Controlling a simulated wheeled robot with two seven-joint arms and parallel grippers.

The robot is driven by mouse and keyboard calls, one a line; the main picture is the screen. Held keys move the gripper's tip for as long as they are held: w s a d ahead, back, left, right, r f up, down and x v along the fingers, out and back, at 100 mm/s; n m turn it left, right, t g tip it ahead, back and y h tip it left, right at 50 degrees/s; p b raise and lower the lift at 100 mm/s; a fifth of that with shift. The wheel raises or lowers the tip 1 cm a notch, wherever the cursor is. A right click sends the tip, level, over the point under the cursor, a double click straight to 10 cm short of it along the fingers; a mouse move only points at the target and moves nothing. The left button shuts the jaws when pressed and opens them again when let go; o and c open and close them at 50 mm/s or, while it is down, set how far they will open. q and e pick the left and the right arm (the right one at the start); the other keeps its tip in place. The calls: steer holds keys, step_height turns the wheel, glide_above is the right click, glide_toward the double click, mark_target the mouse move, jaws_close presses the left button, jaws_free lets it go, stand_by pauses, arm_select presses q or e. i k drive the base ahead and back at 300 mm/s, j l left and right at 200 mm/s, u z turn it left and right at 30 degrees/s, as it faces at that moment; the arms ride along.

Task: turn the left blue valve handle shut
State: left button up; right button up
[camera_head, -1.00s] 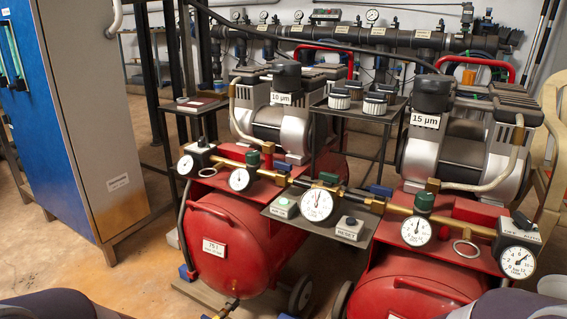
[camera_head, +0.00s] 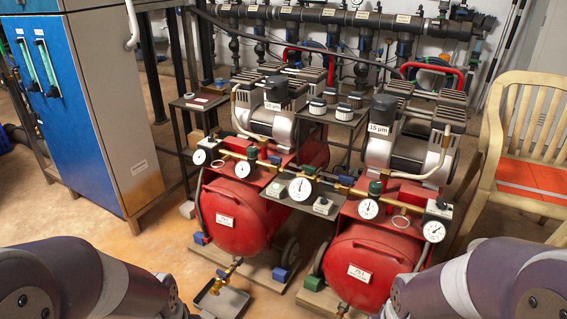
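A small blue handle (camera_head: 275,160) sits on the brass line above the left red tank (camera_head: 233,217). A second blue handle (camera_head: 346,181) sits farther right on the same line, near the right red tank (camera_head: 362,264). Both handles are small here, and I cannot tell their exact turn. Parts of my two arms show at the bottom left and bottom right corners, well in front of the compressors. Neither gripper is in view.
Round white gauges (camera_head: 301,189) line the brass pipe. A brass drain valve (camera_head: 229,270) hangs over a grey tray (camera_head: 220,302) on the floor. A blue cabinet (camera_head: 60,120) stands left, a wooden chair (camera_head: 508,140) right. A dark pipe manifold (camera_head: 335,17) runs along the back wall.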

mark_target(275, 161)
steer(key=i+j+z, duration=0.15)
steer(key=z, duration=0.35)
steer(key=i+j+z, duration=0.1)
steer(key=z, duration=0.35)
steer(key=j+z, duration=0.25)
steer(key=z, duration=0.25)
steer(key=j+z, duration=0.25)
steer(key=z, duration=0.2)
steer(key=i, duration=0.05)
